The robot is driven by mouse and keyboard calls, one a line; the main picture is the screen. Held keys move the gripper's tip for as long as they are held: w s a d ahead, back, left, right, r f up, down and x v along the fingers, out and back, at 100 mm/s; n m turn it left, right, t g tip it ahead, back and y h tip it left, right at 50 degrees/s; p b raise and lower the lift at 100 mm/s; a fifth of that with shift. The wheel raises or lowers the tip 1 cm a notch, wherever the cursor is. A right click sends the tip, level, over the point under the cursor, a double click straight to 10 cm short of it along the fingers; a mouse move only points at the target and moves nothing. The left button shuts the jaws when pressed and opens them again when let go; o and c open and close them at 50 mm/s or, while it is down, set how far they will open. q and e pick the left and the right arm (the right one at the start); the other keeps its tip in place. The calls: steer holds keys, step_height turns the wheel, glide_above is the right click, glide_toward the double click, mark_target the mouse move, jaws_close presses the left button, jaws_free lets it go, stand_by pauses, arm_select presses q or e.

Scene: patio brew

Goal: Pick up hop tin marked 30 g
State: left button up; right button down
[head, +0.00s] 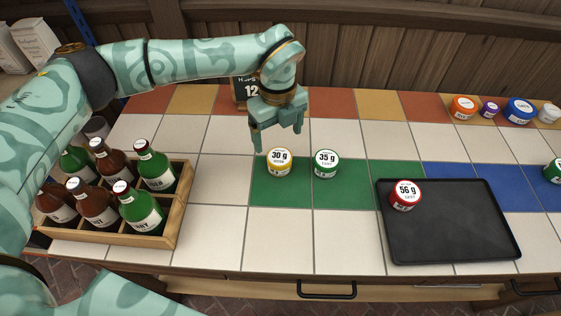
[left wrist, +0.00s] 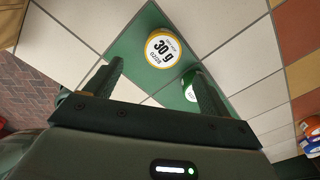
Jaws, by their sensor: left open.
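The hop tin marked 30 g (head: 279,162) has a yellow rim and stands on the green tiles of the counter. It also shows in the left wrist view (left wrist: 162,48), beyond the fingertips. My left gripper (head: 277,143) is open and empty, with its fingers pointing down above and just behind that tin, apart from it. In the left wrist view the open fingers (left wrist: 150,85) show with nothing between them. A green tin marked 35 g (head: 326,163) stands just right of the 30 g tin. My right gripper is not in view.
A black tray (head: 450,225) holds a red tin marked 56 g (head: 405,195). A wooden crate (head: 140,238) of bottles stands at the left. A small sign (head: 241,91) stands behind the gripper. Several coloured tins line the back right. Tiles in front of the 30 g tin are clear.

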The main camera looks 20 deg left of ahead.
mark_target(279, 156)
arm_select(q)
step_height(279, 156, down, 5)
steer(key=shift+w+r+b, duration=0.1)
steer(key=shift+w+b, duration=0.05)
steer(key=shift+b, duration=0.4)
step_height(279, 156, down, 6)
steer(key=b, duration=0.2)
steer(key=shift+w+r+b, duration=0.15)
steer(key=shift+r+b, duration=0.05)
steer(key=shift+b, duration=0.15)
steer(key=shift+r, duration=0.2)
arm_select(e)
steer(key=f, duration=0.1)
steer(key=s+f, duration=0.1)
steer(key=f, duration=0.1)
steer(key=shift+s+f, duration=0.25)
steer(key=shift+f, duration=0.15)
arm_select(q)
steer(key=c, duration=1.1)
